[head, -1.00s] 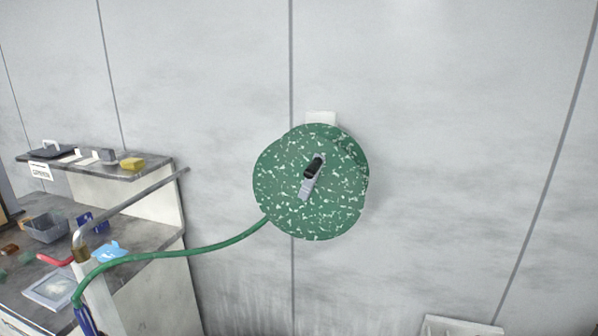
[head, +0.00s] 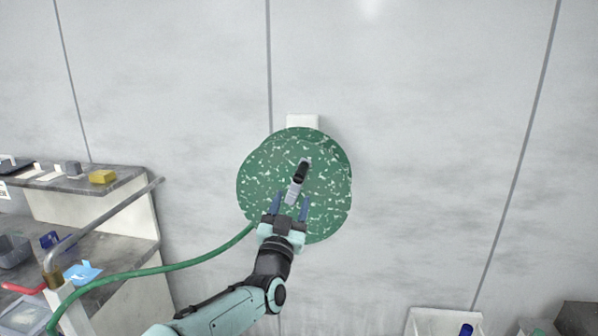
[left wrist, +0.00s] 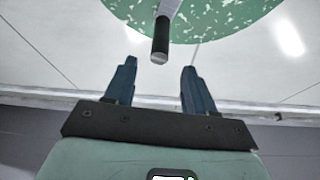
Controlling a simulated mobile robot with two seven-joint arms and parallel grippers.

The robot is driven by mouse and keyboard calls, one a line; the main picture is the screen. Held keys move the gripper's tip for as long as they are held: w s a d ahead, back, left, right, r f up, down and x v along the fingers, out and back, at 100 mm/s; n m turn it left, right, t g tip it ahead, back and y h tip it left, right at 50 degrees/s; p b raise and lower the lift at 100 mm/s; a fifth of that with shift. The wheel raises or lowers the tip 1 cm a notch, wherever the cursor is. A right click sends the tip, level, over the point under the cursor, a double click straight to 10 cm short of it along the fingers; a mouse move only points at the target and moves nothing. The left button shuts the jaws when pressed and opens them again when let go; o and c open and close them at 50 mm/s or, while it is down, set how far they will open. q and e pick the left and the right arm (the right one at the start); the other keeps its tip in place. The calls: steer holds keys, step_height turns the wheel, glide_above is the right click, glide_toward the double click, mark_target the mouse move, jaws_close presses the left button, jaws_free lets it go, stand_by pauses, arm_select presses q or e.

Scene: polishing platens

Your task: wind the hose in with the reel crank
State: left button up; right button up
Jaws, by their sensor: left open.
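The green speckled hose reel (head: 265,165) is mounted on the wall. Its crank is a grey arm (head: 294,192) with a black handle (head: 301,172) standing out from the reel's face, at the upper end of the arm. The green hose (head: 170,267) runs from the reel's lower left down to the left. My left gripper (head: 290,204) is open and empty in front of the reel's lower part, below the handle. In the left wrist view the black handle (left wrist: 161,40) is ahead of the two spread fingers, between their lines and apart from them. My right gripper is not in view.
A bench with a raised shelf (head: 135,181) stands at the left, with a yellow block (head: 103,177) on the shelf. A grey metal rail (head: 110,215) juts out near the hose. A white bin (head: 440,322) is at the lower right. The wall right of the reel is clear.

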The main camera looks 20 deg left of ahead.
mark_target(299, 176)
arm_select(q)
steer(key=p+x, duration=0.4)
steer(key=x, duration=0.5)
steer(key=shift+s+r, duration=0.15)
steer(key=shift+w+a, duration=0.1)
steer(key=shift+w, duration=0.55)
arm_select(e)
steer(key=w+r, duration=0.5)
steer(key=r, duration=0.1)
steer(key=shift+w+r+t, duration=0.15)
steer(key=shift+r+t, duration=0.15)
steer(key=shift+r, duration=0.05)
arm_select(q)
steer(key=shift+s, duration=0.15)
steer(key=shift+c, duration=0.3)
jaws_close()
